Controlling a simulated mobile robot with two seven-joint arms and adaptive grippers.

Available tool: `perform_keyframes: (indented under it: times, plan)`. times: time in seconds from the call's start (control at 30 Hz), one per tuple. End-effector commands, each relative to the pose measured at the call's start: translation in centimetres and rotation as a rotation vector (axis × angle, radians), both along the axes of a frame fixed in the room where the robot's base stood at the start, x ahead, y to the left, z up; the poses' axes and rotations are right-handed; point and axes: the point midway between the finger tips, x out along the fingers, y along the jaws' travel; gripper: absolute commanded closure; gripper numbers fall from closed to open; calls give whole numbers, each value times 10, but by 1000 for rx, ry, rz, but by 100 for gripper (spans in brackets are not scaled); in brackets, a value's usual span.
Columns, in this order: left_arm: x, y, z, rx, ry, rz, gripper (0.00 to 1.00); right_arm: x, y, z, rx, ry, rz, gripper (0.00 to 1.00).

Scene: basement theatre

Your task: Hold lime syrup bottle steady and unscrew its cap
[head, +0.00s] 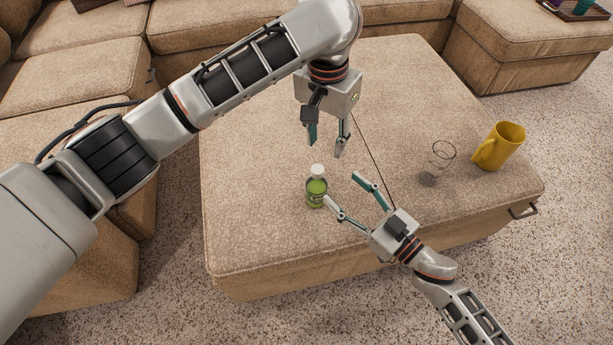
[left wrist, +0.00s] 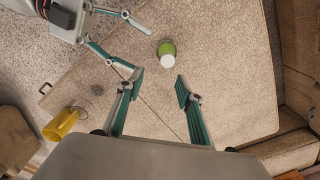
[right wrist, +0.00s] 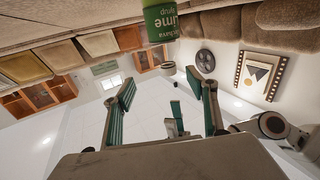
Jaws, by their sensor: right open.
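The lime syrup bottle (head: 317,190), green with a white cap (head: 318,170), stands upright on the tan ottoman (head: 260,130). My left gripper (head: 326,150) is open and empty above and just behind the bottle. In the left wrist view the cap (left wrist: 167,60) shows from above, beyond the open fingertips (left wrist: 160,85). My right gripper (head: 341,188) is open and low, to the right of the bottle, with its fingers towards it. In the right wrist view the bottle's label (right wrist: 160,20) is at the top edge, beyond the open fingers (right wrist: 168,85). Neither gripper touches the bottle.
A clear glass (head: 443,160) and a yellow mug (head: 498,146) stand at the right end of the ottoman. A metal handle (head: 523,210) sticks out of its right side. Sofas (head: 220,40) stand behind and at left. The ottoman's left part is clear.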

Motion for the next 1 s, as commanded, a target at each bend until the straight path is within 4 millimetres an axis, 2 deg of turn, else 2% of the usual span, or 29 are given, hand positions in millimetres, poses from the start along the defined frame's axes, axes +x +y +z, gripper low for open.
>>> perform_keyframes:
  times: [0.03,0.13,0.33,0.7,1.0]
  plan:
    - [-1,1,-23,11,30,4,63,-9,1,-29,5,37,14,43]
    - [1,4,-28,25,42,15,63,-13,4,-40,11,51,33,43]
    - [3,5,-23,31,39,19,63,-2,14,-37,17,48,40,43]
    - [3,5,-24,30,40,19,63,32,52,-38,16,49,39,43]
    - [3,6,-25,31,40,19,63,41,62,-39,15,50,39,43]
